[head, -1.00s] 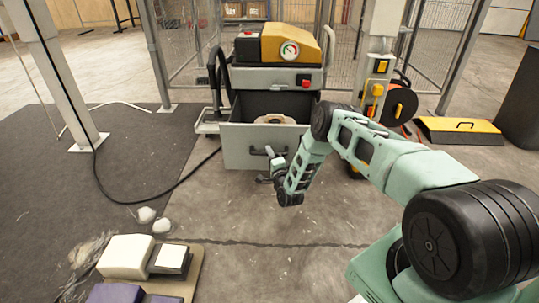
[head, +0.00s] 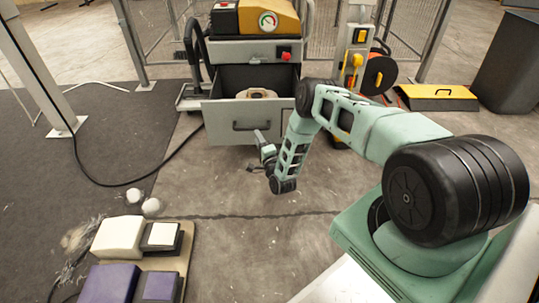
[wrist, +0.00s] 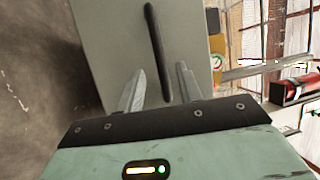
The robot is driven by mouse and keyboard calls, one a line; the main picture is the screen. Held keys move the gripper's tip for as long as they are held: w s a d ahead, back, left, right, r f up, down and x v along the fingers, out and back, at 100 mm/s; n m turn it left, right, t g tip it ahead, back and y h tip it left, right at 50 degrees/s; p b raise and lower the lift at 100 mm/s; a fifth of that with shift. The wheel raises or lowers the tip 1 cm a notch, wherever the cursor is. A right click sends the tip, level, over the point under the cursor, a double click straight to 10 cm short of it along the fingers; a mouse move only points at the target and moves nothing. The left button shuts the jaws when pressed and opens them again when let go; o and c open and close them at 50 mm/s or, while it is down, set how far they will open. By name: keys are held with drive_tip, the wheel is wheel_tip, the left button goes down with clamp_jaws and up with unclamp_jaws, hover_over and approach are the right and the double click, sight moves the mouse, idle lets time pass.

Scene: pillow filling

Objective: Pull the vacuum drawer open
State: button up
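The vacuum drawer (head: 221,126) is a grey box under the machine and stands pulled out, with its dark inside showing. A tan rounded thing (head: 257,93) lies inside it. A dark bar handle (head: 251,125) is on its front, and it also shows in the wrist view (wrist: 156,45). My gripper (head: 260,137) is just in front of the drawer front, low and right of the handle. In the wrist view my gripper (wrist: 160,70) has its two fingers apart, with the handle's lower end seen between them. The handle looks ungripped; the exact gap is hard to tell.
The machine (head: 256,48) has a yellow top, a gauge and a red button. A post with yellow fittings and a cable reel (head: 378,75) stand to the right.

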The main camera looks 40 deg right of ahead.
drive_tip(key=p+v, duration=0.3)
drive_tip(key=v, duration=0.8)
